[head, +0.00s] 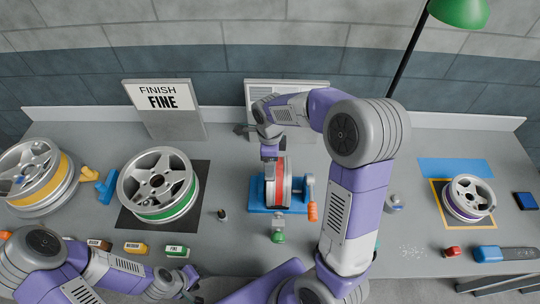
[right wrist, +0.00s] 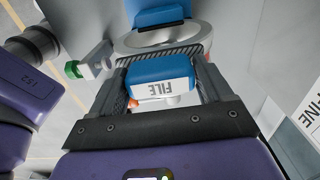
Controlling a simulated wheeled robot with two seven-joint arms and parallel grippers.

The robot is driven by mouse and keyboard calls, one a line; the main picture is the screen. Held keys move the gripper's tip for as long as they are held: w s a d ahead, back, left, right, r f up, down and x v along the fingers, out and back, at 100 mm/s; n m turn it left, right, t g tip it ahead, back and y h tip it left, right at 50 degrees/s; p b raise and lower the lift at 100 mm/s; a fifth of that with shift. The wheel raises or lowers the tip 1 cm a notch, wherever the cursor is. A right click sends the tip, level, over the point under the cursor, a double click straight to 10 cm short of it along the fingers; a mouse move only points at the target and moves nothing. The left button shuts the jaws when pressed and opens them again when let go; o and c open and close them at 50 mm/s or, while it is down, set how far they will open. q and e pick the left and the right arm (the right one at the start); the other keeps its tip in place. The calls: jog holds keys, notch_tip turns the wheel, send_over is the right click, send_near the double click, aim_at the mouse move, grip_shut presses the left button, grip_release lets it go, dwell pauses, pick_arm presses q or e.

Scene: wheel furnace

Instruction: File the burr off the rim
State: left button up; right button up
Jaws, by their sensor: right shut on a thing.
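A wheel with a red band (head: 278,185) stands upright in a blue clamp stand (head: 256,210) at the middle of the bench. My right gripper (head: 269,156) reaches in from above and sits at the top left of this wheel. In the right wrist view, my right gripper (right wrist: 165,85) is shut on a blue block labelled FILE (right wrist: 160,72). The grey wheel (right wrist: 165,38) lies just beyond its fingertips. I cannot tell whether the file touches the rim, and I cannot make out the burr. My left gripper (head: 183,280) is low at the left front, its fingers unclear.
Wheels with yellow (head: 58,185) and green (head: 170,208) bands lie at left; a small wheel (head: 468,198) lies at right. A blue-handled tool (head: 488,254) lies at the right front. A FINISH FINE sign (head: 162,105) stands behind. Small labelled blocks (head: 135,248) line the left front.

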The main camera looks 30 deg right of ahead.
jog(key=shift+w+d+r+p, duration=0.1)
jog(key=shift+r+p, duration=0.35)
notch_tip(320, 180, up, 8)
jog(key=p, duration=0.6)
jog(key=shift+w, duration=0.1)
